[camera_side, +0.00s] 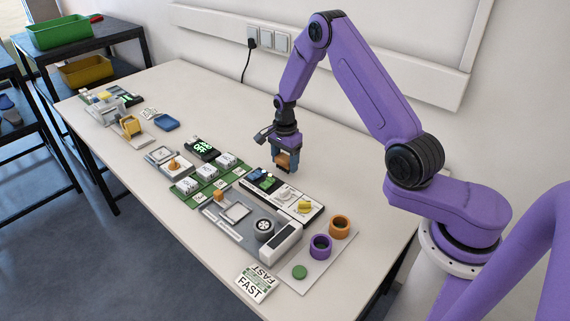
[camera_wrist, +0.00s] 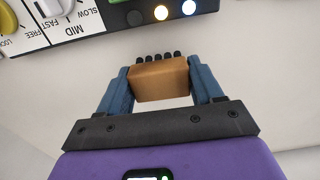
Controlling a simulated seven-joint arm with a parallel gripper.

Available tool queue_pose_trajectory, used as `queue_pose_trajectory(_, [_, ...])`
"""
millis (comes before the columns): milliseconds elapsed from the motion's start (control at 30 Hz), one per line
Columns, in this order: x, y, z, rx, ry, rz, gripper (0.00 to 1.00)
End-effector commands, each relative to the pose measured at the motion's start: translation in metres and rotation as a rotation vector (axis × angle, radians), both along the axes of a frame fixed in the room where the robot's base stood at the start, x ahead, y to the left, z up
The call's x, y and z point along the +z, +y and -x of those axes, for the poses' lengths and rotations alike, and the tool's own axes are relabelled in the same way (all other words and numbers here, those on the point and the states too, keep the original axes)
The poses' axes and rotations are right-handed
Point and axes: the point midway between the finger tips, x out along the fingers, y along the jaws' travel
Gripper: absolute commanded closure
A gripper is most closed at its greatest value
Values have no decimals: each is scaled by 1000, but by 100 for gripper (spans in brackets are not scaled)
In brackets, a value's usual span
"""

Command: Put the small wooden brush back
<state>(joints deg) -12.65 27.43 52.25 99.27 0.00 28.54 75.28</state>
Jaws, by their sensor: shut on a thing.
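The small wooden brush (camera_wrist: 159,80) is clamped between the two blue fingers of my gripper (camera_wrist: 162,88) in the wrist view. Its tan block faces the camera and a row of dark bristles shows along its far edge. In the side view the brush (camera_side: 283,160) shows as a small brown block between the fingers of my gripper (camera_side: 285,163). My gripper points down and holds it above the table, behind the control panel (camera_side: 305,207). I cannot tell which spot is the brush's resting place.
Green boards (camera_side: 209,175) lie left. The table's back strip (camera_side: 215,95) is clear.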

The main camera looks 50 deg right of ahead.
Motion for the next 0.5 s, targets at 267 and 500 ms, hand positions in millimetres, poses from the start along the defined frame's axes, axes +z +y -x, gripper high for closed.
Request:
queue_pose_trajectory(267, [-17, 0, 0, 1, -2, 0, 63])
queue_pose_trajectory(500, [-18, 0, 0, 1, -1, 0, 63])
